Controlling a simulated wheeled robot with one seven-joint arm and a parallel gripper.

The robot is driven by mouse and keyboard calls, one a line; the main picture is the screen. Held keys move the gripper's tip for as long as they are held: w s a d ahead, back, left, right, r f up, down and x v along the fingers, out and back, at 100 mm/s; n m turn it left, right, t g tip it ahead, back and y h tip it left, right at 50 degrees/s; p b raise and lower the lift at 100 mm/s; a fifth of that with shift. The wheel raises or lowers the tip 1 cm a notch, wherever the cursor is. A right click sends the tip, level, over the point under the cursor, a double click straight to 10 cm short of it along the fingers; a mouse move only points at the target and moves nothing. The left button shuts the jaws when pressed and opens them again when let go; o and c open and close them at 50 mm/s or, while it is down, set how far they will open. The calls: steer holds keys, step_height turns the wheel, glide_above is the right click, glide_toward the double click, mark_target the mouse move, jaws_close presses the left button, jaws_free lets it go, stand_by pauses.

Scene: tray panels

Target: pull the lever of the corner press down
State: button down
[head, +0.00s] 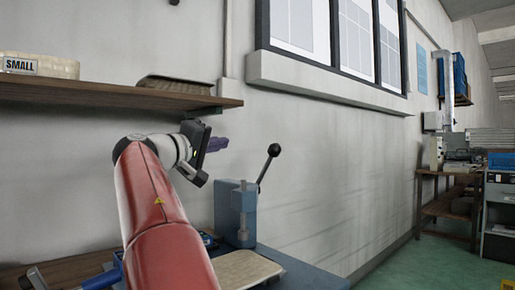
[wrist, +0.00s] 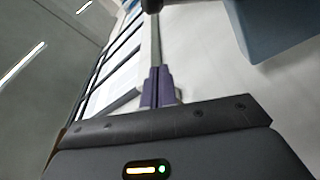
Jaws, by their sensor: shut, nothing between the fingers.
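The corner press (head: 237,212) is a blue body standing on the bench, and part of it shows at the upper right of the wrist view (wrist: 275,25). Its lever (head: 264,173) is a thin rod rising tilted to the right, with a black ball knob (head: 274,150) on top. In the wrist view the rod (wrist: 155,40) lines up beyond my fingertips, with a dark end at the top edge. My gripper (head: 218,144) has purple fingers, closed together and empty. In the head view it is left of the knob, at about its height, with a visible gap.
A beige tray (head: 245,268) lies in front of the press. The space right of the lever is clear.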

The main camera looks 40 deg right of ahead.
steer(key=p, duration=0.1)
glide_above(264, 170)
steer(key=s+v, duration=0.1)
steer(key=v, duration=0.3)
steer(key=shift+w+d+f, duration=0.15)
steer(key=shift+d, duration=0.1)
steer(key=shift+f, duration=0.1)
steer(key=m+b, duration=0.1)
steer(key=b, duration=0.1)
steer(key=s+m+b, duration=0.1)
steer(key=m+b, duration=0.1)
steer(key=shift+s+f+h, duration=0.3)
steer(key=shift+f, duration=0.05)
steer(key=shift+r, duration=0.1)
stand_by(0.8)
